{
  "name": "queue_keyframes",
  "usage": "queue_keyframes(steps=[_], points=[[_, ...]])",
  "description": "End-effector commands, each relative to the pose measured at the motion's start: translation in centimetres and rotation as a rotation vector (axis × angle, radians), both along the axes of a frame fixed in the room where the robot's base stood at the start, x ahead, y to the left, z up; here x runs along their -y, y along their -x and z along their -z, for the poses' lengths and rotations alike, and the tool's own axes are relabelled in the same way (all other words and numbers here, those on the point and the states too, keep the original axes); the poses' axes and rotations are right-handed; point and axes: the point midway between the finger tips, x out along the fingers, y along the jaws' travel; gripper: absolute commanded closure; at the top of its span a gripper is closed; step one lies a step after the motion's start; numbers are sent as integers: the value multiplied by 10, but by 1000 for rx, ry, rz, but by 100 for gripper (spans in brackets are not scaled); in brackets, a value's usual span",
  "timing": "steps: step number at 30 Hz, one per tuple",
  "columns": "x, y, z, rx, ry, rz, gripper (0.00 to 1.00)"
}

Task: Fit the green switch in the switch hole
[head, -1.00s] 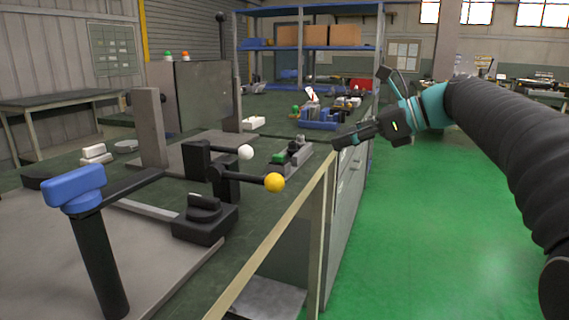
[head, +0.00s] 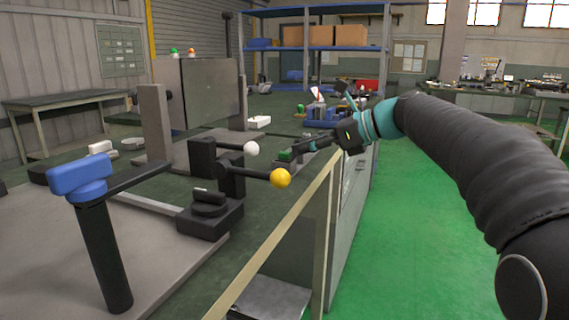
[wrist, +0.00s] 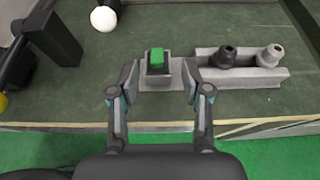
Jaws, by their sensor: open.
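The green switch (wrist: 157,56) sits upright in a small grey holder (wrist: 155,80) near the front edge of the bench. In the wrist view it stands between the two spread fingers of my gripper (wrist: 160,80), with a gap on each side. In the head view my gripper (head: 306,147) is low over the bench edge and partly covers the holder; the green switch shows as a small patch (head: 285,155) just left of the fingers. My gripper is open and holds nothing. I cannot make out the switch hole in these frames.
Beside the switch, a grey rack (wrist: 240,73) holds dark and grey round plugs (wrist: 226,56). Left of it, levers with a white ball (wrist: 104,19) and a yellow ball (head: 280,178) stick out. A blue-topped handle (head: 80,178) stands at the front left. Green floor lies right of the bench.

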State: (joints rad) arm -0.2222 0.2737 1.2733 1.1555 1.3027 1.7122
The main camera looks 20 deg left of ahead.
Motion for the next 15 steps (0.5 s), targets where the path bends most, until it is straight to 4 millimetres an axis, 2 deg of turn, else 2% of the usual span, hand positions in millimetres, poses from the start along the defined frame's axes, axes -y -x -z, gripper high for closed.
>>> queue_keyframes(steps=[3,7,15], points=[[-15,3,12,-1,0,-3,52],[-30,2,18,0,1,-3,52],[-35,1,19,1,0,-1,52]])
